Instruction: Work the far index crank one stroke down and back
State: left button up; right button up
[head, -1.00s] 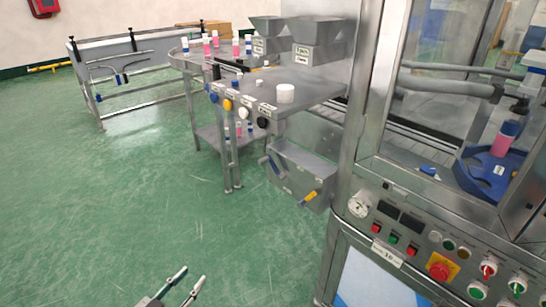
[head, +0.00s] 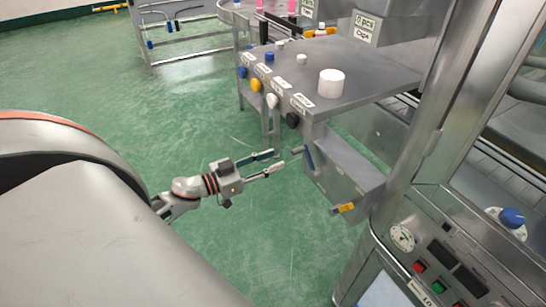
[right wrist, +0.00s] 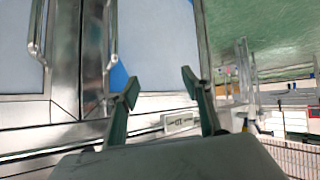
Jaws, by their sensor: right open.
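The grey crank box (head: 345,172) hangs below the steel table. A blue-handled crank (head: 309,158) is at its far end and a yellow-handled crank (head: 344,208) at its near end. My left gripper (head: 275,162) is open and empty, its fingers pointing right toward the blue handle, with a small visible gap between them. It does not appear to touch the handle. My right gripper (right wrist: 159,84) shows in the right wrist view, open and empty, in front of steel and pale blue panels.
The steel table (head: 385,75) carries a white cylinder (head: 331,83) and labelled knobs along its front edge. The machine's steel post (head: 435,130) and control panel stand at the right. Green floor (head: 120,100) is clear behind my left arm.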

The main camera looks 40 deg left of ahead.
aim_at(292, 153)
pick_arm(q)
jog(key=shift+b+x, duration=0.55)
jog(key=shift+x, duration=3.4)
grip_shut()
